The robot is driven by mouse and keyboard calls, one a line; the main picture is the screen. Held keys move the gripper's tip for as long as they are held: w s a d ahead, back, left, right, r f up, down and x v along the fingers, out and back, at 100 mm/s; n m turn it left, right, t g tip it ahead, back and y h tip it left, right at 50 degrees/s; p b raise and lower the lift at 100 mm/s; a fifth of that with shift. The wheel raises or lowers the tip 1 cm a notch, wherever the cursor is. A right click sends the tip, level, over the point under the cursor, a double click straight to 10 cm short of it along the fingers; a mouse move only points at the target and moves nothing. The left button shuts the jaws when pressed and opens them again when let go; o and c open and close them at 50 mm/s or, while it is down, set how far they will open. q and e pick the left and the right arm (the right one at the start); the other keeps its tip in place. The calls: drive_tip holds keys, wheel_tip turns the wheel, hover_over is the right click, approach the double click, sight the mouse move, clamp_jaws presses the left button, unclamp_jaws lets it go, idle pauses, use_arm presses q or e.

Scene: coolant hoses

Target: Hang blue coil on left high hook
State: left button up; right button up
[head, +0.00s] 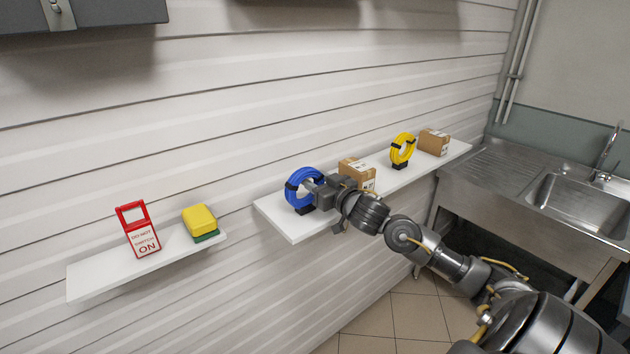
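The blue coil (292,194) stands upright in a small black holder (305,210) near the left end of the longer white shelf. My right gripper (318,187), on the arm from the right, is at the coil's right side and overlaps its edge. Its fingers are small and partly hidden, so I cannot tell whether they are open or shut on the coil. My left gripper is not in view. No hook is visible in this view.
The long shelf (283,229) also bears two cardboard boxes (357,172) (433,142) and a yellow coil (402,149). A shorter shelf (95,279) at left holds a red lockout tag (142,238) and a yellow-green sponge (200,220). A sink (580,200) is at right.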

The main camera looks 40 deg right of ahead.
drive_tip(key=shift+f+b, duration=0.2)
drive_tip(key=shift+b, duration=0.25)
drive_tip(key=shift+s, duration=0.25)
drive_tip(key=s+b, duration=0.1)
drive_tip(key=s, duration=0.3)
drive_tip(key=s+b, duration=0.1)
drive_tip(key=s, duration=0.2)
drive_tip(key=shift+s+r+b, duration=0.2)
drive_tip(key=shift+s+b, duration=0.15)
drive_tip(key=shift+s, duration=0.05)
drive_tip(key=shift+s+r, duration=0.15)
drive_tip(key=shift+s, duration=1.15)
drive_tip(key=shift+w, duration=0.1)
